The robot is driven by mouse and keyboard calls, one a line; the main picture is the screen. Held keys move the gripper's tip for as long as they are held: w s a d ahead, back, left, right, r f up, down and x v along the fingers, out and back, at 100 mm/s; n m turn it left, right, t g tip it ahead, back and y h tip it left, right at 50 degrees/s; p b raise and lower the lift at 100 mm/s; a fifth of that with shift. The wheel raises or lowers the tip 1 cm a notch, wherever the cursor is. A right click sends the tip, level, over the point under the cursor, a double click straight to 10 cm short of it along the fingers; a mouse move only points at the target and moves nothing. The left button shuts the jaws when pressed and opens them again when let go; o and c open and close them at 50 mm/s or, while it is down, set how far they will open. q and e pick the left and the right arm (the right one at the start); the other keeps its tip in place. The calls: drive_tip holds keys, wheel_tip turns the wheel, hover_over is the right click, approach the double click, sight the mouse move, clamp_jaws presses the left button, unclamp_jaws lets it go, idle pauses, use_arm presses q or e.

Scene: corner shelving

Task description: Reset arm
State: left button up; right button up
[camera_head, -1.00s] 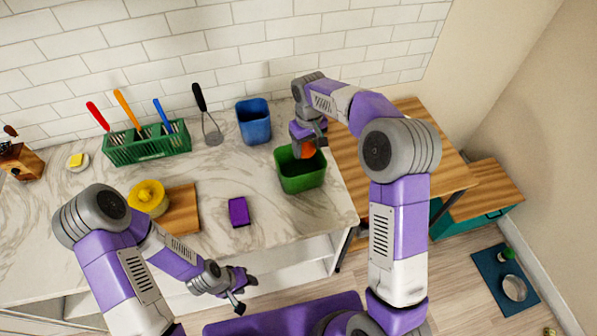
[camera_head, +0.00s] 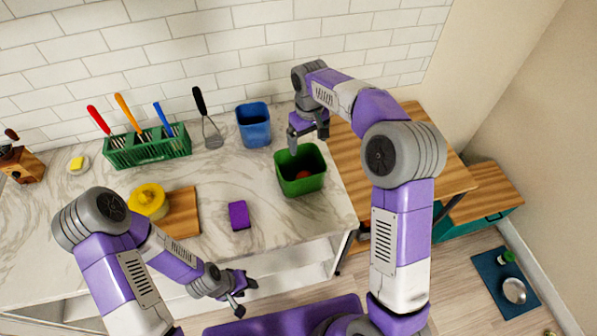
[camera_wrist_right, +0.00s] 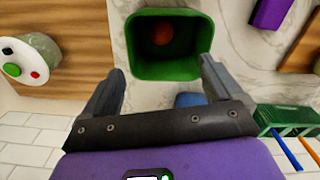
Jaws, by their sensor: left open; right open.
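My right gripper (camera_head: 309,135) is open and empty, just above the back rim of the green bin (camera_head: 301,185). In the right wrist view its two fingers (camera_wrist_right: 162,85) are spread apart, with the green bin (camera_wrist_right: 150,70) beyond them. A red-orange round thing (camera_wrist_right: 163,33) lies inside the bin; it also shows in the head view (camera_head: 303,174). My left gripper (camera_head: 238,290) is open and empty, low in front of the counter's front edge.
A blue bin (camera_head: 253,128) stands at the back of the marble counter. A green rack (camera_head: 148,150) with utensils, a cutting board (camera_head: 182,212), a yellow pot (camera_head: 148,200) and a purple block (camera_head: 239,215) are to the left. A wooden table (camera_head: 425,165) stands at right.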

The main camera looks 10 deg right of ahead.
drive_tip(key=shift+r, duration=1.7)
